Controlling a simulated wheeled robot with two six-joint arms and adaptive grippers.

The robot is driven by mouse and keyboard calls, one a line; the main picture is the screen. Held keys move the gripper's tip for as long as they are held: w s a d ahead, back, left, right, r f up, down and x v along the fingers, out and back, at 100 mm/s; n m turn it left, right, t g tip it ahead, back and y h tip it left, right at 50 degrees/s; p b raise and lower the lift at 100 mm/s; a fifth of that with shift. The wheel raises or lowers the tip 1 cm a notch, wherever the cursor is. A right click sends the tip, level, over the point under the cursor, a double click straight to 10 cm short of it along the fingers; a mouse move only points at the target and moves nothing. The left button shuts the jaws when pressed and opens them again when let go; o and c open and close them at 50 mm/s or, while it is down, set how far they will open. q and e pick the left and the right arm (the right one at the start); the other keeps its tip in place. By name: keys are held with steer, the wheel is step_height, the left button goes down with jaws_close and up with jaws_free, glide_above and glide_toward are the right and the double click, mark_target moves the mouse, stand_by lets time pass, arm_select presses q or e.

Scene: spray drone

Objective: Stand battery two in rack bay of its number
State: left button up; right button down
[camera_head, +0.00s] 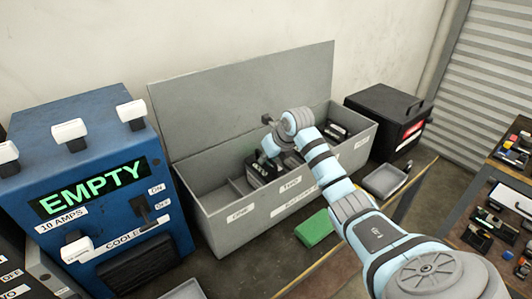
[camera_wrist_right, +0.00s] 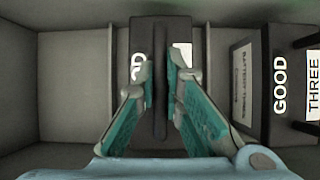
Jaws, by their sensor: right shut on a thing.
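The grey rack (camera_head: 290,206) is a long open box with dividers, its bays labelled ONE, TWO and so on along the front. My right gripper (camera_wrist_right: 163,75) is shut on the raised handle of a dark battery (camera_wrist_right: 140,135); this battery (camera_head: 264,170) also shows in the head view. It is upright between two dividers, behind the label TWO (camera_head: 290,184). Whether it rests on the bay floor, I cannot tell. My fingers hide most of its label, and its number does not show. My left gripper is not in view.
Battery three (camera_wrist_right: 262,85), marked GOOD, stands in the bay to the right. The bay at the left (camera_wrist_right: 70,85) is empty. A blue machine (camera_head: 110,180) reading EMPTY, a green block (camera_head: 314,228), a grey tray (camera_head: 384,180) and a black case (camera_head: 392,118) surround the rack.

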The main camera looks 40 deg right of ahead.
steer(key=c, duration=2)
jaws_free()
steer(key=shift+c, duration=0.2)
steer(key=o, duration=0.3)
steer(key=shift+o, duration=0.2)
steer(key=shift+s+a+r, duration=0.1)
steer(key=shift+a+r, duration=0.05)
steer(key=v, duration=1.2)
steer(key=shift+p, duration=0.3)
